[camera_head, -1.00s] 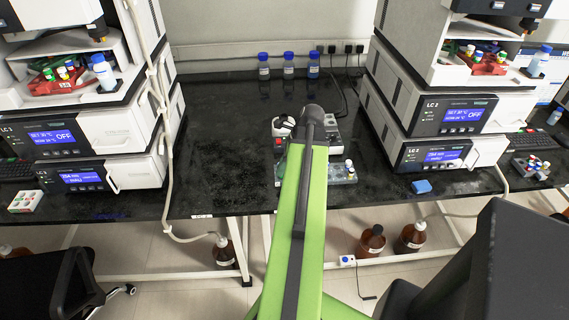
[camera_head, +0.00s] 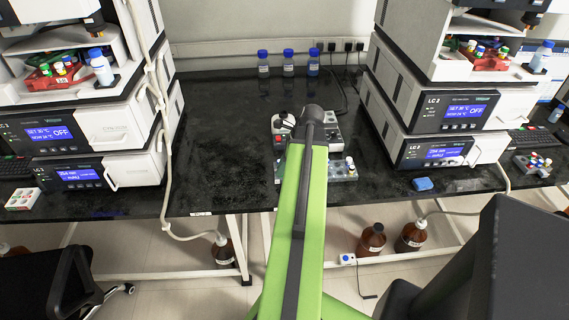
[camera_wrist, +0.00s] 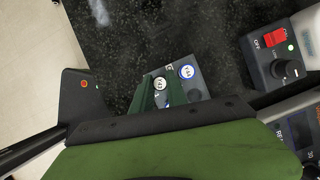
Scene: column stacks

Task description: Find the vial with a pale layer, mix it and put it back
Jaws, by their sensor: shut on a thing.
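My gripper (camera_wrist: 160,94) shows in the wrist view, its dark green fingers shut on a vial with a white cap (camera_wrist: 160,83). The vial's body is hidden between the fingers, so I cannot see any layer in it. My gripper is hidden there.
A mixer with a red switch and black knob (camera_wrist: 279,68) stands right of the rack in the wrist view. Instrument stacks (camera_head: 82,150) (camera_head: 440,125) flank the bench. Blue-capped bottles (camera_head: 289,64) stand at the back. The black benchtop (camera_head: 220,130) is clear left of the mixer.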

